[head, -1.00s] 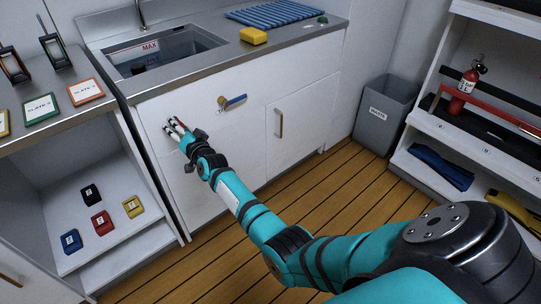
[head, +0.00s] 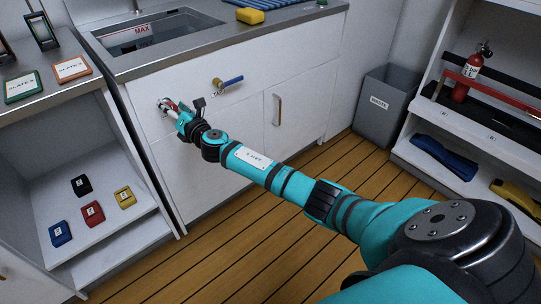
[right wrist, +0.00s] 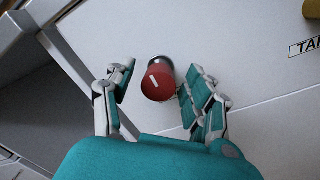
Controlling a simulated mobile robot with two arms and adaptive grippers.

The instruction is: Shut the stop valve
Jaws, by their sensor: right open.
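A round red knob (right wrist: 158,82) with a white bar mark sits on a grey stem on the white cabinet front. It shows small in the head view (head: 171,105), partly hidden by my fingers. My right gripper (right wrist: 153,88) is open, with one finger on each side of the knob and visible gaps to both. It also shows at the panel in the head view (head: 167,106). To the right is a brass valve with a blue lever (head: 230,81), the lever lying nearly level. Its brass part (right wrist: 312,9) is beside a cut-off label (right wrist: 305,46). My left gripper is out of view.
A sink (head: 195,21) and counter (head: 235,32) are above the panel. A cabinet door handle (head: 277,109) is to the right. Open shelves with coloured blocks (head: 93,212) are at left. A grey waste bin (head: 383,110) and a shelf unit (head: 420,150) are at right.

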